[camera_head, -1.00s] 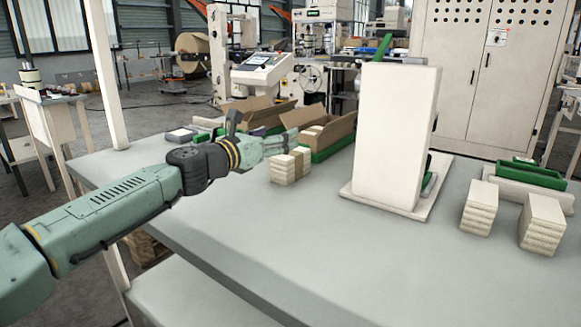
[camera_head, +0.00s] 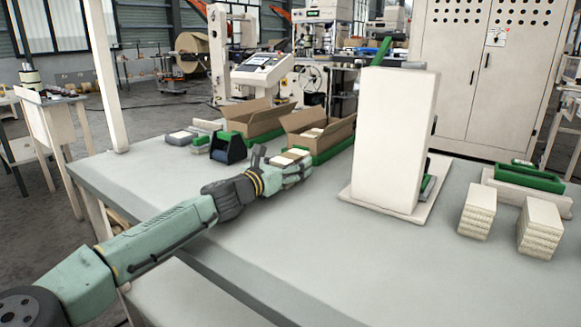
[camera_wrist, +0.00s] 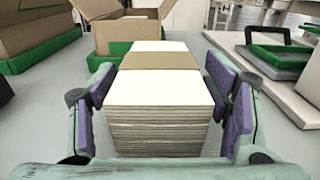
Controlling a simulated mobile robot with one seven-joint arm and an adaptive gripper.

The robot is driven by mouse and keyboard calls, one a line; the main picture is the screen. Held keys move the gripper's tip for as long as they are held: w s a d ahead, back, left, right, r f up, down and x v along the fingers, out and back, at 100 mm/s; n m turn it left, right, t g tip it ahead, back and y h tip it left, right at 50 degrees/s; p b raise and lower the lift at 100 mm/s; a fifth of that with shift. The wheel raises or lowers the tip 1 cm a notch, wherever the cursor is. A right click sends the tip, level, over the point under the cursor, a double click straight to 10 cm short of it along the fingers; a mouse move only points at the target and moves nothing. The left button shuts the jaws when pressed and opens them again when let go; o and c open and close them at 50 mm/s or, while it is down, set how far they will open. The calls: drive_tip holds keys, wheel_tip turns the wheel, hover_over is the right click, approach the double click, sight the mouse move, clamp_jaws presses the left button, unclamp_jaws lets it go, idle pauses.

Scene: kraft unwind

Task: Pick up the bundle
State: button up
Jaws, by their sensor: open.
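The bundle (camera_wrist: 160,106) is a stack of pale sheets with a brown paper band (camera_wrist: 158,61) around its middle. It lies on the table, and its near end faces me in the wrist view. My gripper (camera_wrist: 168,110) is open, with one purple-padded finger on each side of the bundle. A gap shows on both sides, wider on the left near the pad. In the head view my gripper (camera_head: 297,174) covers most of the bundle (camera_head: 290,154); only its top shows behind the fingers.
Open cardboard boxes (camera_head: 316,133) in green trays stand just behind the bundle. A tall white machine (camera_head: 393,140) on a base plate stands to the right. More pale stacks (camera_head: 478,210) sit at the far right. A dark blue and green dispenser (camera_head: 228,148) stands to the left. The front table is clear.

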drive_tip(key=shift+w+d, duration=0.3)
drive_tip(key=shift+w, duration=0.15)
drive_tip(key=c, duration=1.3)
